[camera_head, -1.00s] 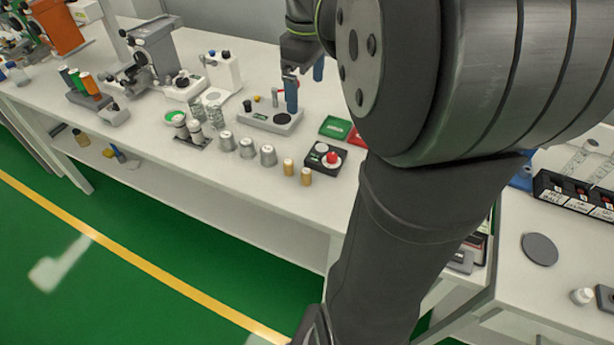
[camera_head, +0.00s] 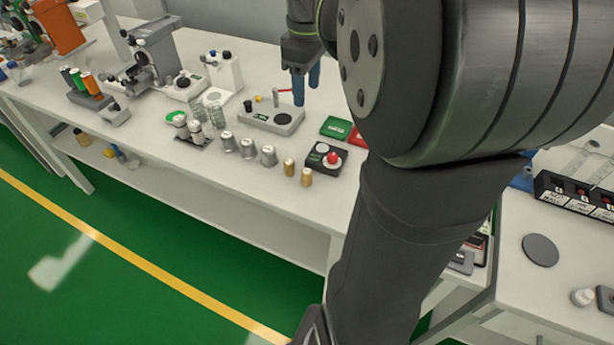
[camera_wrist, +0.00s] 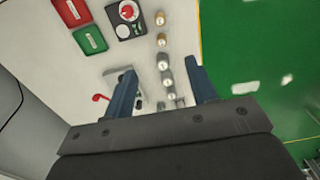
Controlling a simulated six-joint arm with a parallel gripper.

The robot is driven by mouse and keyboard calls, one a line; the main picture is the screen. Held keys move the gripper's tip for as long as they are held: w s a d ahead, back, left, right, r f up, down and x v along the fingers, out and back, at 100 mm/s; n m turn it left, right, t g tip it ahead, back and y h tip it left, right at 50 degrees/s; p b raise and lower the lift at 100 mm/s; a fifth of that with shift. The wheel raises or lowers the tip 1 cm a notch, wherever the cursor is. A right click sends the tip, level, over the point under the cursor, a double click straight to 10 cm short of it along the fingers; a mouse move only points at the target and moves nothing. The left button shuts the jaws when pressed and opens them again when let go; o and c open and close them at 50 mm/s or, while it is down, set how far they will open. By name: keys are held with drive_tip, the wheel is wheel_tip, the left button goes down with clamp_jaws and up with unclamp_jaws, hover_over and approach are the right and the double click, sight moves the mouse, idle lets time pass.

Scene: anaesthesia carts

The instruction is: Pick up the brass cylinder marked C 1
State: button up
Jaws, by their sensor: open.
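Two small brass cylinders stand upright side by side near the front edge of the bench, the left one (camera_head: 289,167) and the right one (camera_head: 306,177). Both also show near the top of the wrist view, one (camera_wrist: 161,40) below the other (camera_wrist: 160,18). I cannot read a C 1 mark on either. My gripper (camera_head: 306,92) is open and empty, fingers pointing down, above the bench behind the cylinders. In the wrist view its blue fingers (camera_wrist: 160,68) are spread apart, and both brass cylinders lie beyond the fingertips.
Several silver cylinders (camera_head: 247,148) stand in a row left of the brass ones. Behind are a grey fixture (camera_head: 272,118), a green tray (camera_head: 336,127) and a red tray (camera_head: 357,137).

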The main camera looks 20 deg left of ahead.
drive_tip(key=shift+f, duration=0.1)
drive_tip(key=m, duration=0.2)
hover_over(307, 171)
drive_tip(key=f, duration=2)
drive_tip(key=shift+s+f, duration=0.25)
drive_tip(key=shift+w+f, duration=0.2)
drive_tip(key=shift+f, duration=2.9)
drive_tip(key=c, duration=1.1)
